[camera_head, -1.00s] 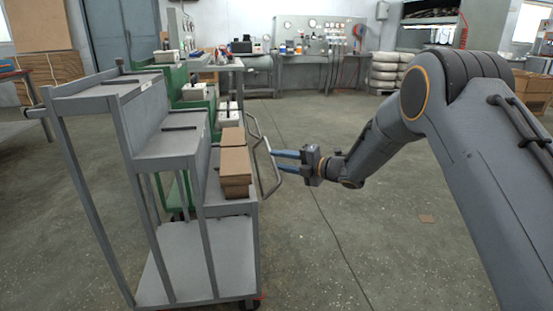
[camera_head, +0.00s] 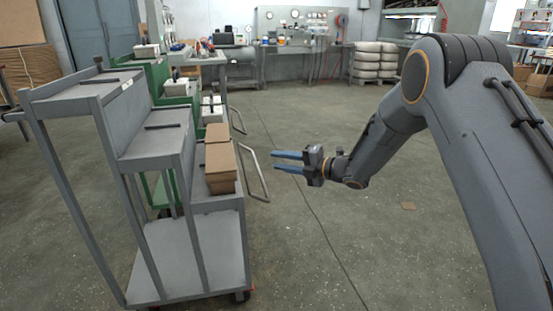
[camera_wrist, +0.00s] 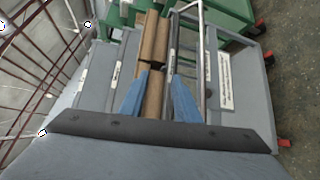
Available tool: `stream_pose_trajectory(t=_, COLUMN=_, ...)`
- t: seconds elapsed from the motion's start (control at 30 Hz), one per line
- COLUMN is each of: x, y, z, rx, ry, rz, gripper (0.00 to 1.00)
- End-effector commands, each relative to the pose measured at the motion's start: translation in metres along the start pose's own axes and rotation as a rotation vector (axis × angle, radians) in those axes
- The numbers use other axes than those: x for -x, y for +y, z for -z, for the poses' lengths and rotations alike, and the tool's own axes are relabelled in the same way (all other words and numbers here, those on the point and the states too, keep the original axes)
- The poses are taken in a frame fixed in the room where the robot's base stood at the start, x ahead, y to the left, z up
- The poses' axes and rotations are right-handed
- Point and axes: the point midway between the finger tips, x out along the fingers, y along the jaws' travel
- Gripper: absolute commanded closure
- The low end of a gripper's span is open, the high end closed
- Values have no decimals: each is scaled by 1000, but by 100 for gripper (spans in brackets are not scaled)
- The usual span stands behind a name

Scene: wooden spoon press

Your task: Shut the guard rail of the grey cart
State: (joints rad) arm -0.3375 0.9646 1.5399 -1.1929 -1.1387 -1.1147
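The grey stepped cart (camera_head: 186,243) stands at the left in the head view. Its guard rail (camera_head: 254,172), a bent metal bar, stands out from the right side of the lowest step. My gripper (camera_head: 276,161) has two blue fingers pointing left at the rail. They are spread with nothing between them, and the tips appear a little right of the rail. In the wrist view the open fingers (camera_wrist: 160,76) point toward the cart, and a metal bar (camera_wrist: 202,62), which looks like the rail, lies beyond the right finger.
Brown boxes (camera_head: 219,165) lie on the grey cart's lowest step beside the rail. A green stepped cart (camera_head: 178,90) with white boxes and a similar rail (camera_head: 237,121) stands behind. A workbench (camera_head: 300,50) is at the back.

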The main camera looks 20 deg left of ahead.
Motion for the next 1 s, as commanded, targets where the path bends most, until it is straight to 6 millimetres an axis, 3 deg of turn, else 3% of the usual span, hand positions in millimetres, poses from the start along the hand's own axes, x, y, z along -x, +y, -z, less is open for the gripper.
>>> stream_pose_trajectory(t=0.77, x=5, y=2, z=0, rx=-15, ry=-13, rz=9, gripper=71)
stream_pose_trajectory(t=1.0, x=10, y=23, z=-1, rx=-290, ry=-233, rz=152, gripper=71)
